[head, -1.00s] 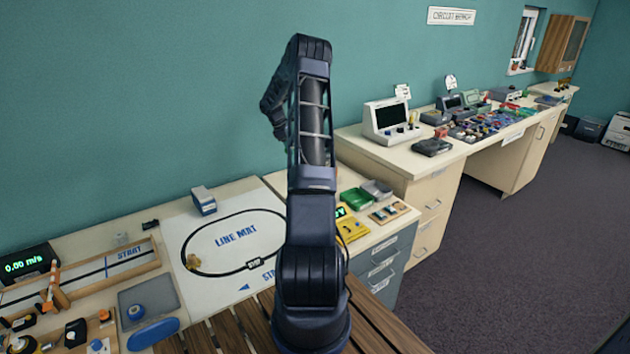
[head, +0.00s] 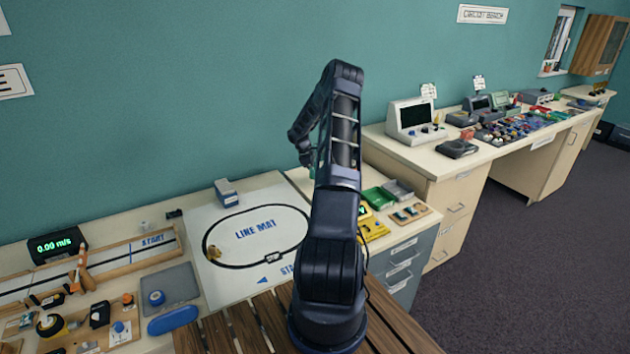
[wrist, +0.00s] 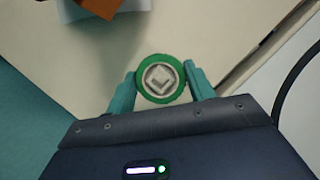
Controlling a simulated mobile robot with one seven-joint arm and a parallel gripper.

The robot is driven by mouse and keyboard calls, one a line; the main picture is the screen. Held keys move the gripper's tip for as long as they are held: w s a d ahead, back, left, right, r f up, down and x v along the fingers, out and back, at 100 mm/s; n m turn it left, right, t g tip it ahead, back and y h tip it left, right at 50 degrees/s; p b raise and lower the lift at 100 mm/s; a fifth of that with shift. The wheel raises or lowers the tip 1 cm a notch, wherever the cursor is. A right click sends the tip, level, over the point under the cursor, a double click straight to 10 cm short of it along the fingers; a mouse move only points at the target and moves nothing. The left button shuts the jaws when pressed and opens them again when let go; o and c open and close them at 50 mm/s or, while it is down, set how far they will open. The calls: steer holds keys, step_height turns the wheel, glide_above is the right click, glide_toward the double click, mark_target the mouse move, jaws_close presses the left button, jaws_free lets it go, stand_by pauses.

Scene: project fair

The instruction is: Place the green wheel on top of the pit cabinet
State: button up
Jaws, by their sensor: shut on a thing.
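The green wheel (wrist: 161,79), a green ring with a pale grey hub, sits between the two teal fingers of my gripper (wrist: 162,84) in the wrist view. The fingers are shut on its left and right sides. Below the wheel in that view is a pale surface; I cannot tell the height above it. In the head view my arm's end points away behind the forearm, and the wheel cannot be made out. A grey drawer cabinet (head: 404,272), probably the pit cabinet, stands right of my arm, with a cream top (head: 425,220). My arm hides part of it.
On that top are a green tray (head: 378,198), a grey tray (head: 398,190), a yellow device (head: 372,228) and a small wooden board (head: 410,213). The line mat (head: 225,275) lies left of my arm. An orange-brown object (wrist: 101,6) is near the wheel in the wrist view.

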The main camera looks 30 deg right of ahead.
steer(key=shift+f, duration=2.2)
steer(key=o, duration=0.9)
steer(key=shift+f, duration=0.1)
steer(key=shift+o, duration=0.2)
